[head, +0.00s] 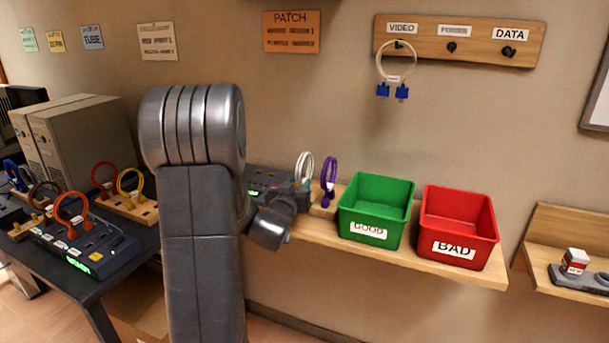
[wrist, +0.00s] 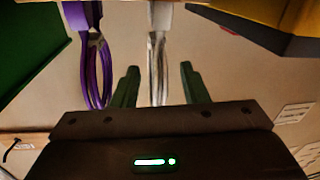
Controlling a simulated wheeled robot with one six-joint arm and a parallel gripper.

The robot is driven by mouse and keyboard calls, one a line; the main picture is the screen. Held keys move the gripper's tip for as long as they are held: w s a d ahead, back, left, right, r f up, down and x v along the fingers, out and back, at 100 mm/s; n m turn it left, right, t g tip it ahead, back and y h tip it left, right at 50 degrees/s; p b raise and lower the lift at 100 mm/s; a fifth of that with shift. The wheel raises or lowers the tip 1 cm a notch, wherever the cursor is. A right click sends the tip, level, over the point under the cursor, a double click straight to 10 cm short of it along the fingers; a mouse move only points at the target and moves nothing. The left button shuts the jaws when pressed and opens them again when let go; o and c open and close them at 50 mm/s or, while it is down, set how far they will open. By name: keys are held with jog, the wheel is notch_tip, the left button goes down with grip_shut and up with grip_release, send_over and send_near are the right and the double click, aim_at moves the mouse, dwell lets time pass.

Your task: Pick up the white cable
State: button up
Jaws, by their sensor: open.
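The white cable (head: 299,164) stands as an upright loop on the shelf, left of the purple cable (head: 330,168). In the wrist view, which looks upside down, the white cable (wrist: 157,50) shows between the two dark green fingers of my gripper (wrist: 159,70). The fingers are open, with a gap on each side of the cable. The purple cable (wrist: 90,75) is outside the fingers, to the left there. In the head view my gripper (head: 291,188) is small and partly hidden beside the base of the white cable.
A green GOOD bin (head: 369,233) and a red BAD bin (head: 455,249) stand right of the cables on the wooden shelf (head: 488,277). A cream cable with blue plugs (head: 382,90) hangs under VIDEO. Several coloured cables and devices crowd the dark table (head: 130,243) at left.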

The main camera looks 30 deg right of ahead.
jog(key=shift+x, duration=1.15)
grip_shut()
